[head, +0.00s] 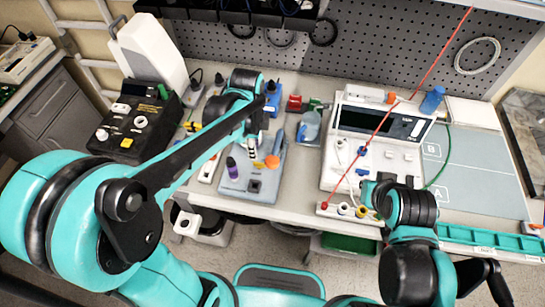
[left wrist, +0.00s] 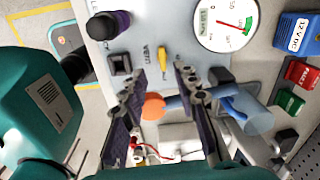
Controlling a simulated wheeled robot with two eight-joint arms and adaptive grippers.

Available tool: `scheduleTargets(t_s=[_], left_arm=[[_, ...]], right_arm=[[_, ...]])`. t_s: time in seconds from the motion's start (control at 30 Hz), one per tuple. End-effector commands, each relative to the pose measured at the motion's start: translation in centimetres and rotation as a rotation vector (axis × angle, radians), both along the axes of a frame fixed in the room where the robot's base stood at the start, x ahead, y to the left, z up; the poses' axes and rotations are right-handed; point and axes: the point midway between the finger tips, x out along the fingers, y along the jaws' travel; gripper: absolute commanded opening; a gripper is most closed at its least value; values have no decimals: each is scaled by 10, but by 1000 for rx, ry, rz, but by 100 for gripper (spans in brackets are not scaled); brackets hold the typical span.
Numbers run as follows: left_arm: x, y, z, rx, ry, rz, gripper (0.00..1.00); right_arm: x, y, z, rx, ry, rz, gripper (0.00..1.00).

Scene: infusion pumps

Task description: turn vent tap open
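A small yellow lever (left wrist: 162,57), which looks like the vent tap, stands on a grey panel in the left wrist view. The panel unit (head: 256,190) sits at the middle of the bench in the head view. My left gripper (left wrist: 160,72) is open above the panel, its dark fingers on either side of the lever's line; contact cannot be told. An orange round part (left wrist: 152,106) with a blue bar shows between the fingers, nearer the palm. My right gripper (head: 376,194) is over the right device's front; its finger state is unclear.
Beside the lever are a black square button (left wrist: 120,64), a purple-capped part (left wrist: 108,25) and a dial gauge (left wrist: 226,22). A clear blue cup (left wrist: 250,108) stands close to the right finger. A white pump device (head: 345,165) stands to the right.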

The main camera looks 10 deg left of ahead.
Motion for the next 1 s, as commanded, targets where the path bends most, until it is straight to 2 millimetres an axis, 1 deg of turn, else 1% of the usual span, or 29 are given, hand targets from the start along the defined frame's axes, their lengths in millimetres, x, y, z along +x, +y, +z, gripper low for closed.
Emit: scheduleTargets(t_s=[0.1,0.23,0.5,0.6,0.77,1.0], left_arm=[[6,-3,-6,5,30,-79,30],[6,-4,-18,6,38,-101,30],[6,-3,-63,6,36,-99,30],[6,-3,-75,6,36,-98,30],[6,-3,-84,5,35,-98,30],[6,-3,-85,5,35,-97,30]], right_arm=[[0,0,2,0,0,0,0],[0,0,-2,0,0,0,0],[0,0,-17,0,0,0,0],[0,0,-21,0,0,0,0],[0,0,-24,0,0,0,0],[0,0,-23,0,0,0,0]])
